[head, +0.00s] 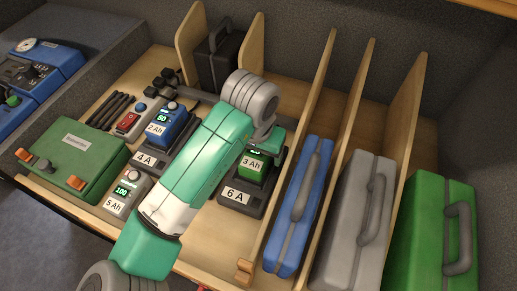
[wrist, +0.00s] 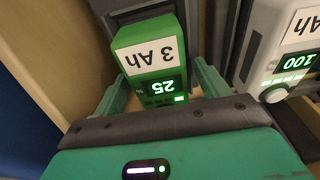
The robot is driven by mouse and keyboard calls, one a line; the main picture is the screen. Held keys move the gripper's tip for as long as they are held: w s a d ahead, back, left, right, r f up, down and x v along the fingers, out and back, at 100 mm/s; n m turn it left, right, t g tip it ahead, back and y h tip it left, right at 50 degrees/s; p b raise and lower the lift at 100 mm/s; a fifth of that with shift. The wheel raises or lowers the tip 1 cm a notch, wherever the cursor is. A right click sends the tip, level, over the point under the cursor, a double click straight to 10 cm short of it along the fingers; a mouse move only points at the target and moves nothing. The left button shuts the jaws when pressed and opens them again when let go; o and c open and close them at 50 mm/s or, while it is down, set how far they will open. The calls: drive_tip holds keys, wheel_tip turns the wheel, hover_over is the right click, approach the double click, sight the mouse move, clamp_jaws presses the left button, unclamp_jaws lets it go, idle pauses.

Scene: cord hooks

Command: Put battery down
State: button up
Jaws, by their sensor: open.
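A green battery marked 3 Ah (head: 252,164) appears to sit upright in the dark charger marked 6 A (head: 237,198). The battery also shows in the wrist view (wrist: 150,55), upside down in the picture, with a lit display reading 25. My gripper (wrist: 160,78) is open, with one finger on each side of this battery. I cannot tell whether the fingers touch it. In the head view my arm hides part of the battery and most of my gripper.
A blue 2 Ah battery (head: 165,122) stands on the 4 A charger (head: 146,159). A grey 5 Ah battery (head: 125,194) is near a green case (head: 72,158). Wooden dividers (head: 300,140) stand right of my gripper, with blue (head: 300,210), grey (head: 352,215) and green (head: 432,225) cases beyond.

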sight(255, 156)
wheel_tip(255, 156, up, 12)
drive_tip(key=s+b, duration=0.1)
drive_tip(key=shift+s+a+r, duration=0.15)
drive_tip(key=shift+s+a, duration=0.2)
